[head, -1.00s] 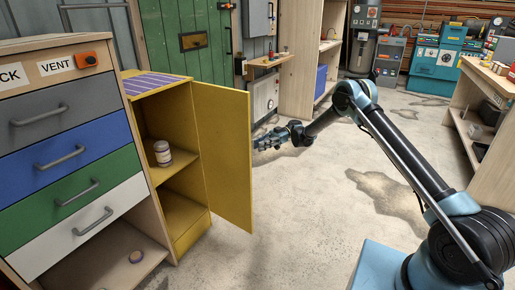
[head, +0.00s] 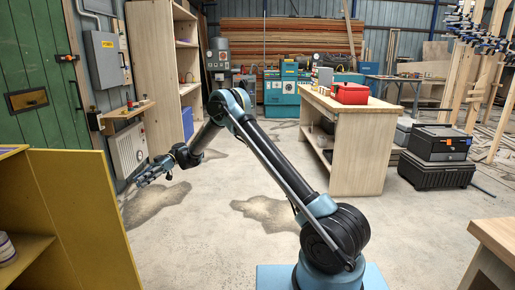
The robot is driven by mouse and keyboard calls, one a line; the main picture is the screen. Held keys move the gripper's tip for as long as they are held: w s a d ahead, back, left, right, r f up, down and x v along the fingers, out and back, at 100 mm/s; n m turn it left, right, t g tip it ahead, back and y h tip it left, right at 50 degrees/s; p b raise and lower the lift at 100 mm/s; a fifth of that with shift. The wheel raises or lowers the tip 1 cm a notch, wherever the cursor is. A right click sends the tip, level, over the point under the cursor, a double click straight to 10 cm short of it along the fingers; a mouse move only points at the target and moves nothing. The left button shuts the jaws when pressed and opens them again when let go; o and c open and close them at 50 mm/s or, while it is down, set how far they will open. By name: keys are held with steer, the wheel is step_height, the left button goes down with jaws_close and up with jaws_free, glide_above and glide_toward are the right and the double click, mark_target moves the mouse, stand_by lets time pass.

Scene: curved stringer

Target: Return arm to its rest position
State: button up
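My arm is stretched out to the left from its base at the lower middle in the head view. The forearm slopes down from a raised elbow. My gripper (head: 150,176) hangs in the air just right of the yellow cabinet door. Its fingers look spread apart, and nothing shows between them. The yellow cabinet (head: 22,246) stands at the left edge with its door (head: 85,215) swung open toward me. A white jar (head: 6,250) is on its shelf, partly cut off by the picture edge.
A wooden workbench (head: 345,145) with a red toolbox (head: 350,93) stands beyond my arm. Black cases (head: 437,160) are stacked at the right. A wooden table corner (head: 495,240) juts in at lower right. The concrete floor around my arm is mostly clear.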

steer(key=w+d+r+m+t+y, duration=0.15)
steer(key=d+r+m+t, duration=0.3)
steer(key=d+r, duration=0.5)
steer(key=w+d+r+m+t+h, duration=0.1)
steer(key=w+d+r+m+t, duration=0.15)
steer(key=d+r+m, duration=0.7)
steer(key=s+d+f+t, duration=0.2)
steer(key=s+d+t, duration=0.15)
steer(key=d, duration=1.15)
steer(key=s+d+f+m+t+h, duration=0.2)
steer(key=s+d+m, duration=0.25)
steer(key=d, duration=0.45)
steer(key=s+d+f+m+t+h, duration=0.1)
steer(key=s+d+m+t, duration=0.15)
steer(key=s+d, duration=0.5)
steer(key=s+d+f+m+t+h, duration=0.1)
steer(key=s+d+f+m+h, duration=0.1)
steer(key=s+d+f, duration=0.4)
steer(key=s+d+f+m+h, duration=0.2)
steer(key=s+d+f+m, duration=0.3)
steer(key=d, duration=0.7)
steer(key=shift+s+d+f+t+h, duration=0.25)
steer(key=shift+s+f+t+h, duration=0.15)
steer(key=shift+f, duration=0.15)
